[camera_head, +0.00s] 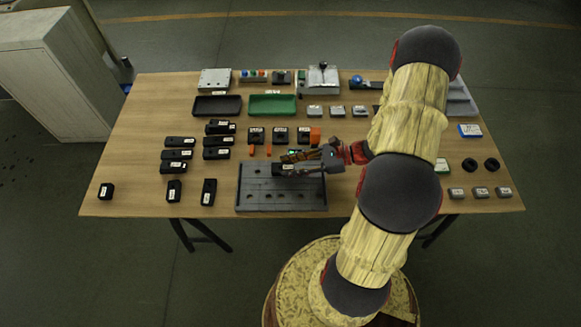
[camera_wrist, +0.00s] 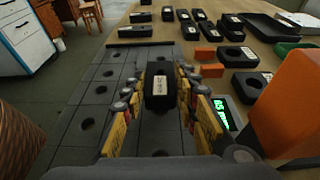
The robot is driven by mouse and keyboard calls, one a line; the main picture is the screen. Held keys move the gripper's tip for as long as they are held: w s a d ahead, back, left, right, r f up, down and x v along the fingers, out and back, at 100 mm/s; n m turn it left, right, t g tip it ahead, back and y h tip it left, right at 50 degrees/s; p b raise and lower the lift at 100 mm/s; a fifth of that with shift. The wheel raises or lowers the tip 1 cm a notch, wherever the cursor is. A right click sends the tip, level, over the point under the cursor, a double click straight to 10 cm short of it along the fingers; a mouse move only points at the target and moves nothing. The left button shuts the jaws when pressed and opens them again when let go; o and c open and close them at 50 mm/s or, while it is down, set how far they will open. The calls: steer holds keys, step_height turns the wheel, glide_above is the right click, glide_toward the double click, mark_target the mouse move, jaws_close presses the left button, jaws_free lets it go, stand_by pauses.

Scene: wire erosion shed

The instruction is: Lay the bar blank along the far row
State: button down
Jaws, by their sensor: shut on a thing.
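My gripper (camera_head: 284,163) is shut on a black block with a white label, which I take for the bar blank (camera_head: 287,169). In the wrist view the bar blank (camera_wrist: 160,88) sits between the yellow fingers of my gripper (camera_wrist: 162,78), its long side pointing away from the wrist. It is over the far part of the grey plate (camera_head: 282,198). I cannot tell whether it touches the plate. The plate (camera_wrist: 85,112) has rows of round holes; the near row shows bare in the head view. My gripper hides part of the far row.
A black tray (camera_head: 217,105) and a green tray (camera_head: 271,105) stand farther back. The table's front edge is close to the plate.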

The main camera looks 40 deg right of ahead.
steer(key=c, duration=1.4)
jaws_free()
